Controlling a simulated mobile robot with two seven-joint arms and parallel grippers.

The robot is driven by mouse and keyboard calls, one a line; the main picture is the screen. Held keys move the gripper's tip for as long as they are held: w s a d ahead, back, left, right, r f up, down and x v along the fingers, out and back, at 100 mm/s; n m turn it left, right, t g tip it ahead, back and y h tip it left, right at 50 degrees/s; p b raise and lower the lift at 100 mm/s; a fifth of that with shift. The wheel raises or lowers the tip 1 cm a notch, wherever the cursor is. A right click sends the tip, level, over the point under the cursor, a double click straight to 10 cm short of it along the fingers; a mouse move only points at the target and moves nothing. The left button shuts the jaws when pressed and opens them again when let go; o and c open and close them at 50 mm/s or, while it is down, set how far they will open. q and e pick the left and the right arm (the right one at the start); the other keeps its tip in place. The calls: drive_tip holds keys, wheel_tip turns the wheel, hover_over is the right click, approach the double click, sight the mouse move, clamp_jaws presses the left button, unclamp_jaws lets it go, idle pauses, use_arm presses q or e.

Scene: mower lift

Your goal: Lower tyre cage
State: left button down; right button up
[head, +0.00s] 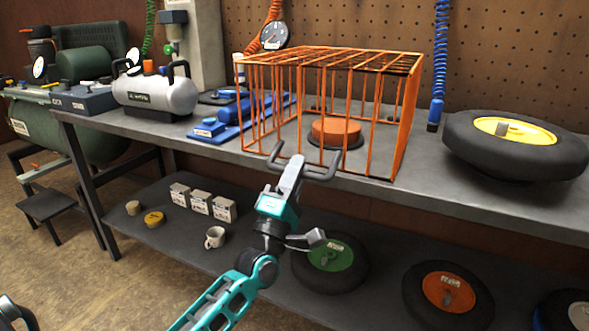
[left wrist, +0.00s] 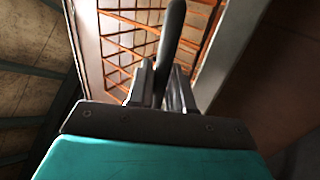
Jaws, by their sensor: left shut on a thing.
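The orange wire tyre cage (head: 375,110) is at the middle of the workbench, around a small wheel with an orange hub (head: 336,131). Its front bars reach down to about the bench's front edge. I cannot tell whether its bottom touches the bench. A dark grey handle (head: 322,177) shows at the cage's lower front. My left gripper (head: 293,170) comes up from below and is shut on this handle. In the left wrist view the dark bar (left wrist: 172,40) stands between the fingers (left wrist: 160,85), with orange cage bars beyond.
A large tyre with a yellow hub (head: 515,130) lies right of the cage. Blue equipment (head: 215,130) and a silver tank (head: 155,92) stand to its left. The lower shelf (head: 185,245) holds boxes, a mug (head: 215,237) and tyres. Floor at left is partly clear.

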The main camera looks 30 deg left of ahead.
use_arm(q)
drive_tip(key=shift+f, duration=0.45)
drive_tip(key=c, duration=1.3)
unclamp_jaws()
drive_tip(key=shift+f, duration=0.1)
drive_tip(key=shift+c, duration=0.2)
drive_tip(key=shift+o, duration=0.9)
use_arm(e)
drive_tip(key=shift+s+f, duration=0.15)
use_arm(q)
drive_tip(key=shift+r, duration=0.2)
drive_tip(key=v, duration=1.3)
drive_tip(key=shift+p, duration=0.45)
use_arm(e)
drive_tip(key=shift+d+r, duration=0.2)
